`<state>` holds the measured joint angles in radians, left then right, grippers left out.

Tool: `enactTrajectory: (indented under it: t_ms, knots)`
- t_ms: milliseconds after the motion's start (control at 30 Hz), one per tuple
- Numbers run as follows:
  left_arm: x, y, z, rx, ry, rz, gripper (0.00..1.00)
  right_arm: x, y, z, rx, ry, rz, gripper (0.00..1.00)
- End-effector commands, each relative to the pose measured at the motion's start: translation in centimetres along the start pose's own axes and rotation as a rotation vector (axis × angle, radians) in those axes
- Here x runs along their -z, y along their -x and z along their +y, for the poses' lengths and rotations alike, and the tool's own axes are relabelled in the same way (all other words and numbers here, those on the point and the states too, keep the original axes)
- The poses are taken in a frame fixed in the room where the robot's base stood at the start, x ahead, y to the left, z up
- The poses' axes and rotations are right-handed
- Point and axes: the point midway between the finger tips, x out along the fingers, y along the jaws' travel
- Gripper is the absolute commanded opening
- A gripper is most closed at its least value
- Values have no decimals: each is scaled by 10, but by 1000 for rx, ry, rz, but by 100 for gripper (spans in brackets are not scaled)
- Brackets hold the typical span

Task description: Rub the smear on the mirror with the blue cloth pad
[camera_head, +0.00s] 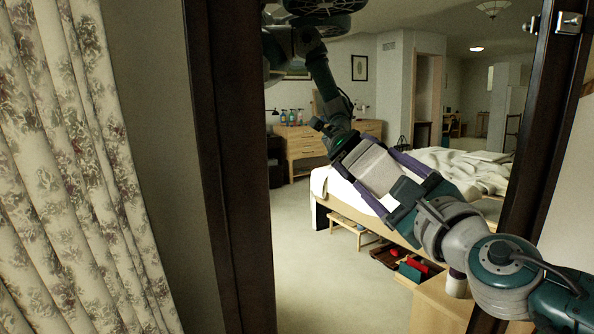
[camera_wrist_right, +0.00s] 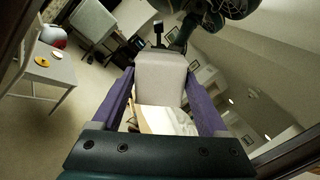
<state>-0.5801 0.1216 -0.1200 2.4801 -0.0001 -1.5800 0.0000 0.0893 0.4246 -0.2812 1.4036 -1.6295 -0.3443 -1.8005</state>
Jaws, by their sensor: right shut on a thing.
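The mirror (camera_head: 300,235) stands in front of me in a dark wooden frame (camera_head: 230,200), with a room reflected in its glass. My right gripper (camera_head: 385,178) reaches in from the lower right in front of the glass. Its purple fingers are shut on a pale grey block-like pad (camera_head: 372,168), which also shows between the fingers in the right wrist view (camera_wrist_right: 160,78). I see no blue face on it. I cannot tell whether the pad touches the glass. No smear can be made out; the pad and arm hide part of the glass. My left gripper is not in view.
A floral curtain (camera_head: 75,170) hangs left of the frame. The frame's right side (camera_head: 545,130) runs close to my right arm. The glass reflects a bed (camera_head: 470,165), a wooden dresser (camera_head: 305,145) with bottles, and red things low down (camera_head: 422,265). The lower left glass is unobstructed.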

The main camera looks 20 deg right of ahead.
Motion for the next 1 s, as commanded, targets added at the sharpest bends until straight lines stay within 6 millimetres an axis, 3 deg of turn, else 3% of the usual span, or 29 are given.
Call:
enactTrajectory:
  t_ms: [1000]
  knots:
    - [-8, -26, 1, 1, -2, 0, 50, 50, 8, -52, 3, 1, 0, 32]
